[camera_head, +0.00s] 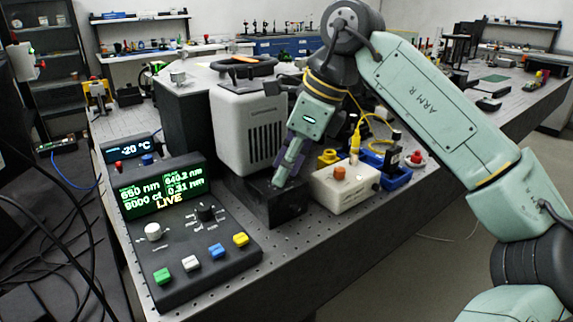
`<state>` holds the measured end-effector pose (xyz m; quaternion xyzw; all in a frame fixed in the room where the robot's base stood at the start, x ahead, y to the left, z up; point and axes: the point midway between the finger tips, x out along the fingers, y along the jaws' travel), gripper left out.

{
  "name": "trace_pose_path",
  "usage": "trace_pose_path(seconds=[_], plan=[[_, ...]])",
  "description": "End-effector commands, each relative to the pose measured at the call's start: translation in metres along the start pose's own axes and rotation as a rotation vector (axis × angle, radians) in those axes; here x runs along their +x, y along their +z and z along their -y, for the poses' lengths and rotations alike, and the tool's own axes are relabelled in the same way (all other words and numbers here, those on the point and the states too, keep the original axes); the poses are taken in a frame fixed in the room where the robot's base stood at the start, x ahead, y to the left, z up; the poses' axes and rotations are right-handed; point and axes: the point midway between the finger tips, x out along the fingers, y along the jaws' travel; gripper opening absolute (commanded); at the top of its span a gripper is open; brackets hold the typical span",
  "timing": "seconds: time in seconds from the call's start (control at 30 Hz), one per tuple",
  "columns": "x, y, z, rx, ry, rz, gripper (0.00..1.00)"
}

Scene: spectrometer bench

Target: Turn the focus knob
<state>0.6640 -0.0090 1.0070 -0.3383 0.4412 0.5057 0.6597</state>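My gripper (279,182) points down at a black block (275,207) in front of the white instrument housing (247,125). Its fingertips are at or just above the block's top; I cannot tell whether they touch. The fingers look close together, but whether they are shut or hold something is unclear. No knob labelled focus can be read. Knobs in sight are a white knob (153,231) and a black dial (206,213) on the control console, and an orange knob (339,172) on a white box. My gripper is apart from these three.
The console (190,262) has a green display (163,190) reading LIVE and several coloured buttons. A smaller display (130,148) shows -20 °C. The white box (345,190), a blue tray (395,178) and a yellow cable (367,128) crowd the right side. The perforated bench's front edge is close.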

Motion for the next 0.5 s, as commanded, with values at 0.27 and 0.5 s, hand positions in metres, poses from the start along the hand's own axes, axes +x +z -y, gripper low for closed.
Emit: trace_pose_path(seconds=[0.27, 0.5], plan=[[0.0, 0.0, 0.0, 0.0, 0.0, 0.001, 0.38], [-0.011, 0.001, 0.001, 0.001, -0.002, 0.002, 0.38]])
